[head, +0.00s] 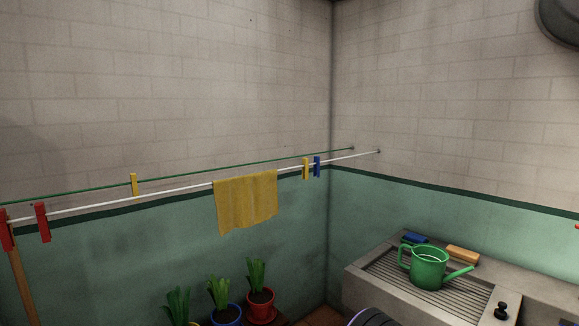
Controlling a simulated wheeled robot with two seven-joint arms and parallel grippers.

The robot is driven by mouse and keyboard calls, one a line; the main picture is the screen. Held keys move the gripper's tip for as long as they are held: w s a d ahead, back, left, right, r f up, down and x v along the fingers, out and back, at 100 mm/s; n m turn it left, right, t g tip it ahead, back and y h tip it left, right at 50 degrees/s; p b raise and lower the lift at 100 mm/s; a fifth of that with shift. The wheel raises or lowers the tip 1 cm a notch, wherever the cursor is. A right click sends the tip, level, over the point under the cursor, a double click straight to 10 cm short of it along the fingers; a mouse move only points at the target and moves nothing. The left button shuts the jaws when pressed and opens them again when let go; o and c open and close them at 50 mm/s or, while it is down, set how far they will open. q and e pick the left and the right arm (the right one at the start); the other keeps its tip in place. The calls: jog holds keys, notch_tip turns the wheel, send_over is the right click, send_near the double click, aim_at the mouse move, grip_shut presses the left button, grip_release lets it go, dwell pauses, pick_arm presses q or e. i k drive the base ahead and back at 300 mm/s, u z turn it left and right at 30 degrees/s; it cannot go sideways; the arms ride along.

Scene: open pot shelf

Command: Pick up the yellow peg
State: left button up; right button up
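Two yellow pegs show in the head view. One yellow peg (134,184) is clipped upright on the green line (80,192) at the left. The other yellow peg (306,168) is on the white line (345,158) to the right of the yellow cloth, close beside a blue peg (317,167). Neither of my grippers is in view.
A yellow cloth (245,202) hangs from the white line. Red pegs (43,222) are at the far left. Several potted plants (261,292) stand below.

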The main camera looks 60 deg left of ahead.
aim_at(305, 169)
jog(key=u, duration=0.7)
jog(key=i, duration=0.65)
jog(key=u, duration=0.75)
